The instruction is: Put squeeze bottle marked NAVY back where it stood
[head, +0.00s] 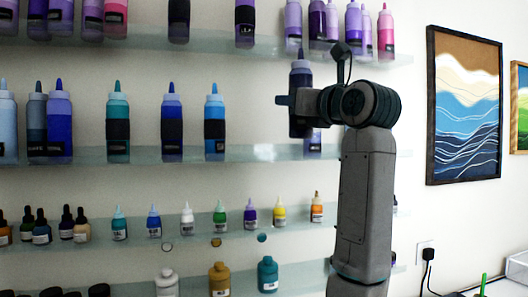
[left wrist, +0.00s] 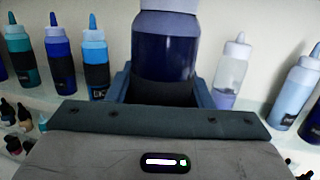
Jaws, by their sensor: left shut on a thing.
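The squeeze bottle (head: 300,78) in my left gripper is dark navy with a dark pointed cap and stands upright at the second shelf. Its marking is not readable. My left gripper (head: 297,101) is shut around its body, with the arm rising from the lower right in the head view. In the left wrist view the bottle (left wrist: 165,48) fills the top middle between the two fingers (left wrist: 165,88), its dark band low between them. I cannot tell if its base touches the glass shelf (head: 250,153). My right gripper is not in view.
On the same shelf stand a light blue bottle (head: 214,125), a dark blue one (head: 172,125) and a teal one (head: 118,125). In the left wrist view a clear bottle (left wrist: 230,75) and a pale blue one (left wrist: 293,92) stand to the right. Purple bottles line the shelf above.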

